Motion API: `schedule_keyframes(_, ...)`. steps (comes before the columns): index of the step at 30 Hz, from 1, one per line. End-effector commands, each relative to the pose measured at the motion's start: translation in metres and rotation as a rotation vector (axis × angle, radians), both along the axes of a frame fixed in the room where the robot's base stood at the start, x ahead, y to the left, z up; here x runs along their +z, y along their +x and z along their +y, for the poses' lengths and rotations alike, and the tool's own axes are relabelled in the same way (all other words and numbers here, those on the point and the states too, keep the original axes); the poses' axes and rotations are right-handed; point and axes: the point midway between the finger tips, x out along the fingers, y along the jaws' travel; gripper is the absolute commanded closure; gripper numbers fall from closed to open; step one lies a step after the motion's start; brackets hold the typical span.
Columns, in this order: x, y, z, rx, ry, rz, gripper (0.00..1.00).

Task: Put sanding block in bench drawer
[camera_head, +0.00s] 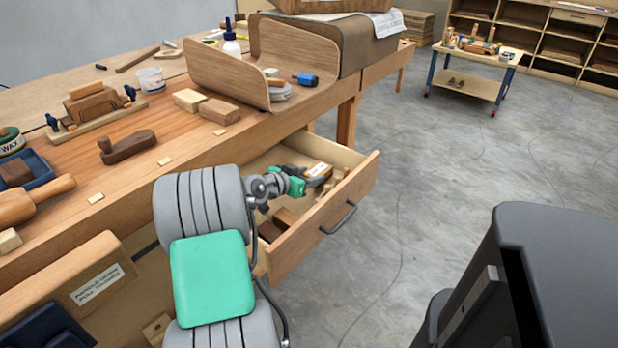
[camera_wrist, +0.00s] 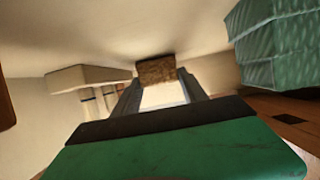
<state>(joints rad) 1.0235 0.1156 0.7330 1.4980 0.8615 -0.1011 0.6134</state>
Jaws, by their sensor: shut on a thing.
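The bench drawer (camera_head: 322,222) is pulled open under the workbench, its dark handle facing right. My gripper (camera_head: 308,180) is down in the drawer opening, toward its far end. It is shut on the sanding block (camera_head: 319,170), a small light block with a tan side. In the wrist view, the block (camera_wrist: 160,94) shows pale between my fingertips, with a rough brown end beyond them. My fingers and the drawer wall hide part of it. I cannot tell whether the block touches the drawer bottom.
Dark wooden blocks (camera_head: 284,218) lie in the nearer part of the drawer. A ridged teal thing (camera_wrist: 278,45) shows at right in the wrist view. The workbench (camera_head: 190,140) carries a wooden plane (camera_head: 127,146), loose blocks and a bent wood panel (camera_head: 225,75). Open floor lies right of the drawer.

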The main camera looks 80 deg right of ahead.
Motion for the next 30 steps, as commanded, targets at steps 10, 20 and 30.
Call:
schedule_keyframes(10,-0.002,0.000,0.000,0.000,0.001,0.000,0.37)
schedule_keyframes(20,-0.002,0.000,0.000,-0.001,0.001,0.000,0.28)
schedule_keyframes(30,0.021,0.020,0.042,0.004,0.001,0.000,0.28)
